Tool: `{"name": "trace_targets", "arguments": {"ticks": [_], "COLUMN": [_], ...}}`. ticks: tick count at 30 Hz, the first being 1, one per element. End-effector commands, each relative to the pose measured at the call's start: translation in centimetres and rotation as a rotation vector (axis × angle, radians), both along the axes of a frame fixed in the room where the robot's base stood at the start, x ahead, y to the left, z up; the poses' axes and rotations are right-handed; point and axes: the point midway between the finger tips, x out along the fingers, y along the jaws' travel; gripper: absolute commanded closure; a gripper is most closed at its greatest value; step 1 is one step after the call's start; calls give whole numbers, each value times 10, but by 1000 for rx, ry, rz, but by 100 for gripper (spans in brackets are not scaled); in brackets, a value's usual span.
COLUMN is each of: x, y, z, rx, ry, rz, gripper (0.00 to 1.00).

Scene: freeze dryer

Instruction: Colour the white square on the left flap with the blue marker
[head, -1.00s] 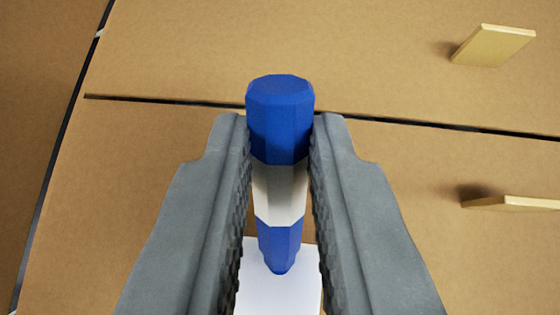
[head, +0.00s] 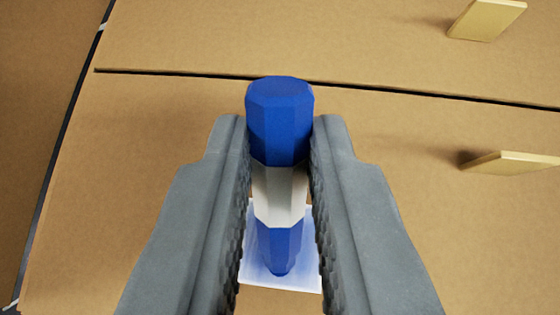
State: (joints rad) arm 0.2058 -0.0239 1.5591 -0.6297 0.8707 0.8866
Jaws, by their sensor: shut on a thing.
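My gripper (head: 280,155) is shut on the blue marker (head: 279,120), which has a blue cap end, a white middle and a blue lower end with the tip pointing down. The marker's lower end is over the white square (head: 309,275) on the brown cardboard flap (head: 130,190). The square now shows pale blue streaks, mostly along its lower part. My fingers and the marker hide parts of the square. I cannot tell whether the tip touches it.
A dark slit (head: 180,74) runs across the cardboard above the square. Two tan tabs (head: 486,19) (head: 510,162) stick up at the right. A dark edge (head: 65,150) borders the flap at the left.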

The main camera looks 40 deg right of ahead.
Motion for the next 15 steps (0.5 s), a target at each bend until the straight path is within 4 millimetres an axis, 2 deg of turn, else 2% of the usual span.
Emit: {"name": "trace_targets", "arguments": {"ticks": [7, 15], "x": [-4, -2], "y": [5, 3], "z": [-1, -1], "rx": [1, 1], "ry": [2, 2], "rz": [0, -1], "gripper": [100, 100]}}
